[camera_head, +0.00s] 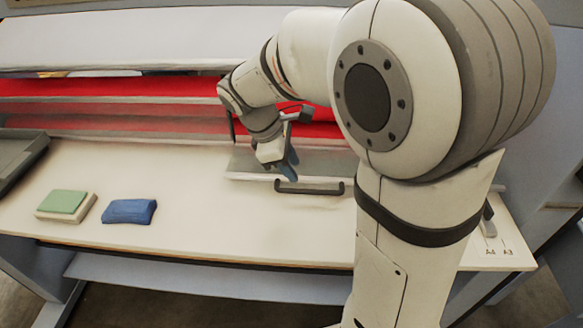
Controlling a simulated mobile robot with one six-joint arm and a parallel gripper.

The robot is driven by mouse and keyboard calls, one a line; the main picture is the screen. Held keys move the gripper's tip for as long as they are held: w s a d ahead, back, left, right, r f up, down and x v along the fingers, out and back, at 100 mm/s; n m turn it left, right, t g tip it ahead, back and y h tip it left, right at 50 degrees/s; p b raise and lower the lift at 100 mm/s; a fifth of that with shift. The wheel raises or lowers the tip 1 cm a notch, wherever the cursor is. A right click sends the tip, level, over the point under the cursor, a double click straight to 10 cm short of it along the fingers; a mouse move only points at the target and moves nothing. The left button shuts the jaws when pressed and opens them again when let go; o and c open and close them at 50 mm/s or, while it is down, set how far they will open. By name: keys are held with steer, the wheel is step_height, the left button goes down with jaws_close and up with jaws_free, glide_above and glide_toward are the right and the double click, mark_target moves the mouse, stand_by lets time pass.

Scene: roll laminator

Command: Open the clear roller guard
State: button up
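The clear roller guard (243,164) shows as a pale, see-through panel low in front of the red rollers (110,107). A black bar handle (308,188) runs along its front edge. My gripper (290,165), with blue fingertips, points down just above and behind the left part of the handle. I cannot tell whether the fingers touch the handle or the panel, or how far apart they are. My arm hides the right part of the rollers and guard.
A blue block (130,211) and a green-topped pad (64,203) lie on the cream table (200,215) at the left. A dark tray (18,155) stands at the far left edge. The white machine cover (130,40) overhangs the rollers. The table's front middle is clear.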

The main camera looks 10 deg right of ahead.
mark_target(303, 190)
steer(key=x, duration=0.7)
steer(key=shift+s+d+f+p, duration=0.1)
steer(key=shift+f+p, duration=0.05)
steer(key=shift+p, duration=0.15)
jaws_close()
